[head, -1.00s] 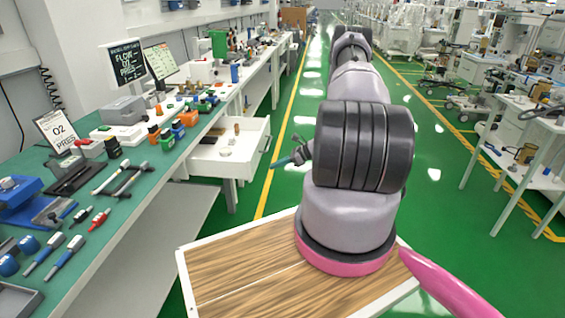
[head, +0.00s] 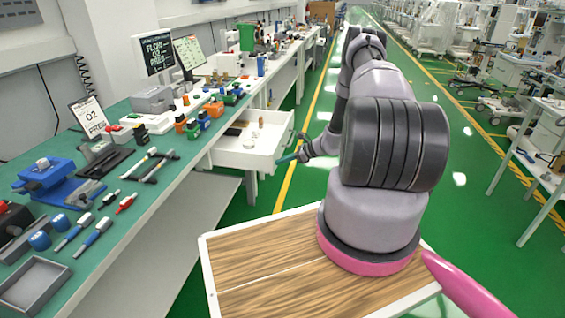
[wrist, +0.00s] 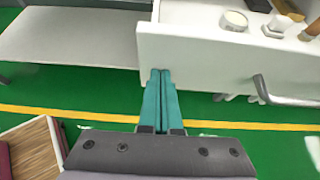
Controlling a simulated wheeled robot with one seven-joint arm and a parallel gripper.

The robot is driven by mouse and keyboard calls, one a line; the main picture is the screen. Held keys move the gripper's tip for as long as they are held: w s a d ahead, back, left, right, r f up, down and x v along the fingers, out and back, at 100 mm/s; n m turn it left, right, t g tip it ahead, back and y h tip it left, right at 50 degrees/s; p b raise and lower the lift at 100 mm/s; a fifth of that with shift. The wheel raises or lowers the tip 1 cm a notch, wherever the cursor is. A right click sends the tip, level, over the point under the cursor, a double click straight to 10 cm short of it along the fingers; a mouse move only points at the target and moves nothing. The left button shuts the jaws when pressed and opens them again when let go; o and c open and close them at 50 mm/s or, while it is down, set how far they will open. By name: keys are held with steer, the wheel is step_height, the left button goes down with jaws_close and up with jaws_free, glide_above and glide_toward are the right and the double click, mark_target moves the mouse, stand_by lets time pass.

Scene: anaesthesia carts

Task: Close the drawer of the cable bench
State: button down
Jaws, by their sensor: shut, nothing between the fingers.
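The white drawer (head: 243,153) of the cable bench (head: 190,158) stands pulled out to the right, over the aisle. Several small items lie inside it. In the wrist view its front panel (wrist: 190,50) is close ahead, with a grey curved handle (wrist: 285,97) to the right. My gripper (head: 279,160) is at the drawer's front side, its teal fingers pressed together and empty. In the wrist view the fingertips (wrist: 160,73) overlap the panel's lower left part, left of the handle. I cannot tell whether they touch it.
The green benchtop (head: 148,190) holds tools, boxes and signs. A grey lower shelf (wrist: 75,33) shows under the bench. The green floor (head: 285,196) with its yellow line is clear beside the drawer. A white cart (head: 545,150) stands at the right.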

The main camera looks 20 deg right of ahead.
mark_target(222, 153)
steer(key=w+a, duration=0.5)
steer(key=a, duration=0.2)
steer(key=w+a, duration=0.4)
steer(key=a, duration=0.3)
steer(key=w+a, duration=0.5)
steer(key=a, duration=0.2)
steer(key=shift+w+a, duration=0.35)
steer(key=shift+a, duration=0.05)
steer(key=shift+w+a+r, duration=0.1)
steer(key=shift+w+a, duration=0.05)
steer(key=shift+a, duration=0.1)
